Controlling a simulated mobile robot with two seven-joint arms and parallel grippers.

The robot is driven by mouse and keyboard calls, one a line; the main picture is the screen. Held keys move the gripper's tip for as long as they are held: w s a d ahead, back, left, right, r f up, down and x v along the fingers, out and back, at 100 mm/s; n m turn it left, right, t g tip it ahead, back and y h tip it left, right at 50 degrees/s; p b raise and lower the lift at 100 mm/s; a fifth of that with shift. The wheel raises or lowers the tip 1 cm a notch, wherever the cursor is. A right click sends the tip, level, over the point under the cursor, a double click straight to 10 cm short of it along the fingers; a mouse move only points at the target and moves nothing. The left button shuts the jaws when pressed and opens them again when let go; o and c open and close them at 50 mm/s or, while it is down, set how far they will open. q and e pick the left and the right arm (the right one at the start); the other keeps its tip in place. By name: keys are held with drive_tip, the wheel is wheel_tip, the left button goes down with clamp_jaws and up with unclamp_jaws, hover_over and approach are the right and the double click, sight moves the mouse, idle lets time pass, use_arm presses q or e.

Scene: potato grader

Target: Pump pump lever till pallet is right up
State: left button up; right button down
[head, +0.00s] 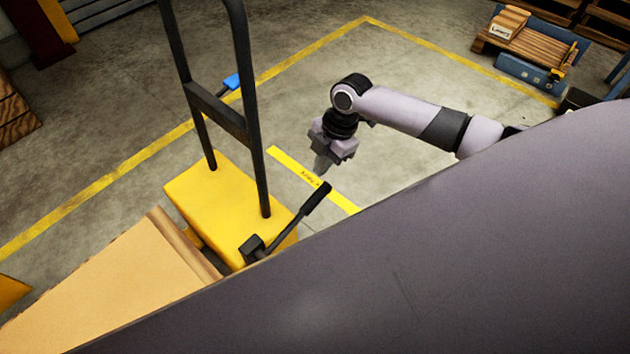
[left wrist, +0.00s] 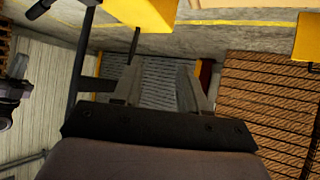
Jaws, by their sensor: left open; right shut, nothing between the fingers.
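The pump lever (head: 300,215) is a thin black rod with a thick black grip, rising at a slant from the yellow lifter body (head: 215,195). My right gripper (head: 321,170) is shut and empty, pointing down just above the grip's end in the head view; whether it touches cannot be told. A tan flat-topped load (head: 110,290) lies beside the lifter; the pallet under it is not clearly visible. My left gripper (left wrist: 160,90) is open and empty in the left wrist view, below the yellow body (left wrist: 145,12); it is not visible in the head view.
A tall black handle frame (head: 220,110) stands on the lifter. Yellow floor lines (head: 310,178) surround it. A wooden pallet (head: 525,50) with stacked goods stands at the back right. My own dark body hides the lower right.

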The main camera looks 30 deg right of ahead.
use_arm(q)
drive_tip(key=shift+s+a+f, duration=0.15)
drive_tip(key=shift+s+a, duration=0.2)
use_arm(e)
drive_tip(key=shift+w+d+r+n+g+h, duration=0.1)
drive_tip(key=shift+d+r+n+g+h, duration=0.15)
drive_tip(key=shift+r, duration=0.35)
drive_tip(key=shift+w+d+r+n+g+h, duration=0.15)
drive_tip(key=shift+d+r+n, duration=0.15)
drive_tip(key=shift+r, duration=0.25)
drive_tip(key=shift+s, duration=0.1)
drive_tip(key=b, duration=0.3)
hover_over(315, 198)
drive_tip(key=f, duration=1.2)
drive_tip(key=shift+s+d, duration=0.1)
drive_tip(key=shift+s, duration=0.25)
drive_tip(key=shift+w+d+f+b, duration=0.1)
drive_tip(key=shift+f+b, duration=0.2)
drive_tip(key=shift+f, duration=0.05)
drive_tip(key=shift+w+f, duration=0.1)
drive_tip(key=shift+f, duration=0.3)
use_arm(q)
drive_tip(key=shift+w+d+f, duration=0.25)
drive_tip(key=shift+f, duration=0.4)
drive_tip(key=shift+w+d+f, duration=0.25)
drive_tip(key=shift+f, duration=0.4)
use_arm(e)
drive_tip(key=shift+w+d, duration=0.1)
